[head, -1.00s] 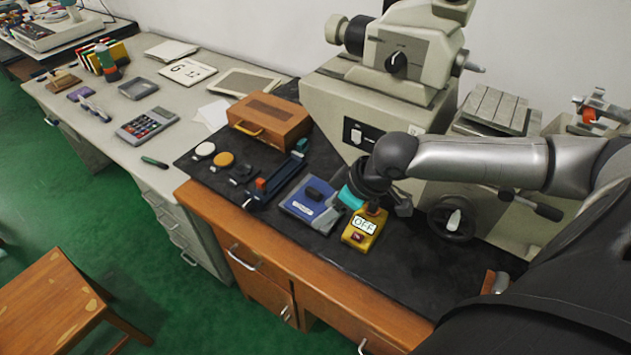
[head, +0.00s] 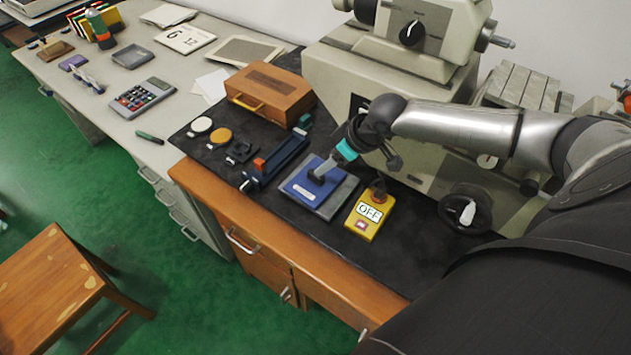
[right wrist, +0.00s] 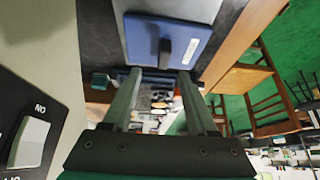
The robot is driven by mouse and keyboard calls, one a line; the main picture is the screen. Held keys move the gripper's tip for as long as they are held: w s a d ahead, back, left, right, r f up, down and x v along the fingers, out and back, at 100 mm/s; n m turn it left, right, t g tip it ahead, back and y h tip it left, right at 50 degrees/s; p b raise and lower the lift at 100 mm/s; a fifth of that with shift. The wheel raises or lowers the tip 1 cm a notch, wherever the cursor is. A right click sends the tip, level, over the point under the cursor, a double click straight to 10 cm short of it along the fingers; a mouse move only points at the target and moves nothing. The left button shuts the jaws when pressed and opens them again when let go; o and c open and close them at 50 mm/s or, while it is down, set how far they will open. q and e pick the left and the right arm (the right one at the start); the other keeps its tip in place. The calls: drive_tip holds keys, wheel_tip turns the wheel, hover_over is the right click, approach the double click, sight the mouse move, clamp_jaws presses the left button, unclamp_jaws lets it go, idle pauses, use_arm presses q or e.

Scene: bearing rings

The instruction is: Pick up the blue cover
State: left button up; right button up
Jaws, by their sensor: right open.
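The blue cover (head: 306,186) is a flat blue plate with a white label and a dark upright handle, lying on a grey base (head: 340,199). My right gripper (head: 320,172) is at the cover, its tip hiding most of the handle in the head view. In the right wrist view the two fingers (right wrist: 158,73) are open, with the cover (right wrist: 196,42) ahead of them. The dark handle (right wrist: 165,51) lines up with the gap between the fingertips. I cannot tell whether they touch it. My left gripper is not in view.
A yellow box (head: 368,216) reading OFF sits right of the cover. A dark blue rail fixture (head: 278,163) stands on its left. A wooden box (head: 270,93) and a large beige machine (head: 400,72) stand behind. The black bench mat is clear in front.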

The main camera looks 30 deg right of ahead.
sight(316, 178)
drive_tip(key=shift+s+b+x, duration=0.15)
drive_tip(key=shift+b+x, duration=0.1)
drive_tip(key=shift+x, duration=1.3)
drive_tip(key=shift+s+b+x, duration=0.15)
drive_tip(key=shift+b+x, duration=0.05)
drive_tip(key=shift+x, duration=1.3)
drive_tip(key=shift+a+f, duration=0.1)
drive_tip(key=shift+a, duration=0.1)
drive_tip(key=shift+c, duration=0.3)
clamp_jaws()
